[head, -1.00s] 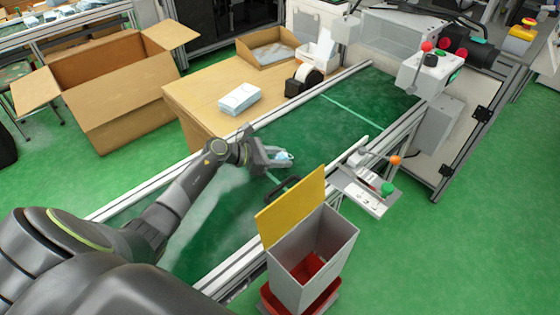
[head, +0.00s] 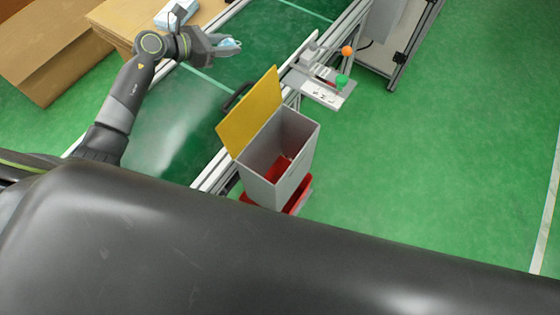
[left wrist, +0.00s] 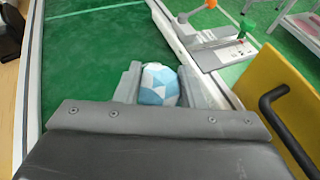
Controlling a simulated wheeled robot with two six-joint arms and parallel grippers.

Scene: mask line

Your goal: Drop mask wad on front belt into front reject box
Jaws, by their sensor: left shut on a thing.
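My left gripper (head: 226,44) is shut on the mask wad (head: 231,44), a small light-blue and white lump, above the green front belt (head: 205,88). In the left wrist view the wad (left wrist: 158,84) sits between the two grey fingers. The front reject box (head: 262,170) stands beside the belt, to the right of and nearer than the gripper. It is a grey bin with an open top, a yellow panel (head: 250,112) raised on its left side, and red inside its bottom. The yellow panel and its black handle show at right in the left wrist view (left wrist: 285,85). My right gripper is out of view.
A small panel with an orange and a green knob (head: 325,92) stands on the belt's right rail, beyond the box. A wooden table (head: 120,22) and a cardboard box (head: 45,55) are at the upper left. Green floor is clear to the right.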

